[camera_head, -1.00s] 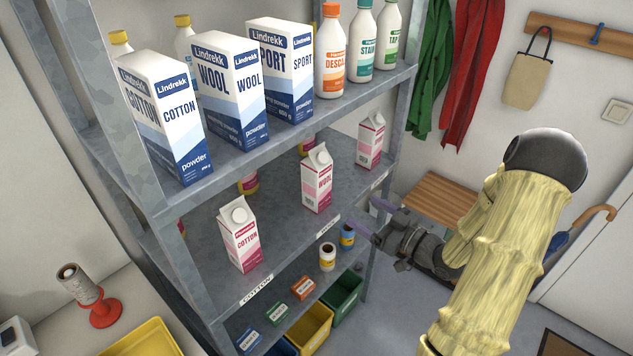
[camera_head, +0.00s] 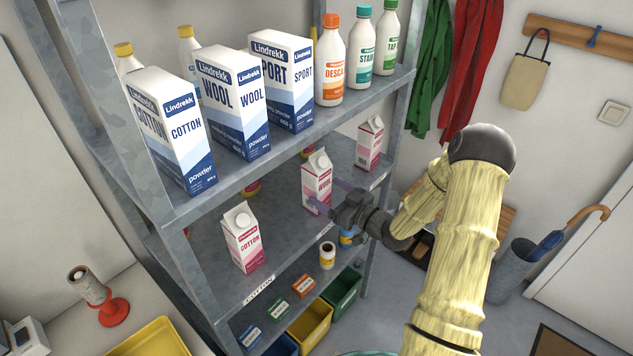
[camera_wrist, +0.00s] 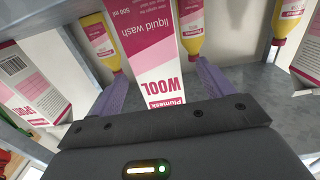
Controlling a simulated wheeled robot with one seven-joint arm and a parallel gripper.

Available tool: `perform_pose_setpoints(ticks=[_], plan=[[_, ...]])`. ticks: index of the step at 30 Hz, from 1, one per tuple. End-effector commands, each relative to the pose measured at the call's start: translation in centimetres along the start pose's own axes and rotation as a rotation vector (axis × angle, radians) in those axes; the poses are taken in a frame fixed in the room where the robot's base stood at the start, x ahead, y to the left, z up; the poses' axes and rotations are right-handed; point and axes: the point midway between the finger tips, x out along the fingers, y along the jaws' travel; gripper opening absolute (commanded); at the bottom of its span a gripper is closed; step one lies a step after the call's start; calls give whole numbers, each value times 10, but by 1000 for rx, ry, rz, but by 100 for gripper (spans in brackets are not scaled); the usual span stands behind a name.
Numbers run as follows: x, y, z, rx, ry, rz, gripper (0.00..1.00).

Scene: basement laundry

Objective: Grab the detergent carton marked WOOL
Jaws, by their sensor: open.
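The pink-and-white WOOL carton (camera_head: 316,180) stands upright on the middle shelf, with a gabled top and white cap. My gripper (camera_head: 331,195) is open in front of it, with its purple fingers pointing at it. In the wrist view the carton (camera_wrist: 165,45) appears upside down between the two fingers (camera_wrist: 158,82), with a gap beside the right finger. I cannot tell how far the fingertips reach along its sides. A larger blue-and-white powder box (camera_head: 235,100), also marked WOOL, stands on the upper shelf.
A similar COTTON carton (camera_head: 242,237) stands left of the WOOL carton, and another pink carton (camera_head: 369,142) stands to its right. Yellow bottles (camera_wrist: 100,42) stand behind. The upper shelf (camera_head: 300,153) is above, and a metal post (camera_head: 388,160) rises at right.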

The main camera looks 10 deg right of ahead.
Motion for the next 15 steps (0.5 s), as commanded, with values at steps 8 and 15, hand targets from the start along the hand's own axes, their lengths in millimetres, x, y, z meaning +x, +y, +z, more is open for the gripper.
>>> perform_pose_setpoints(ticks=[8, 15], plan=[[1, 0, 0, 1, 0, -1, 80], [29, 2, -8, 2, 1, -2, 80]])
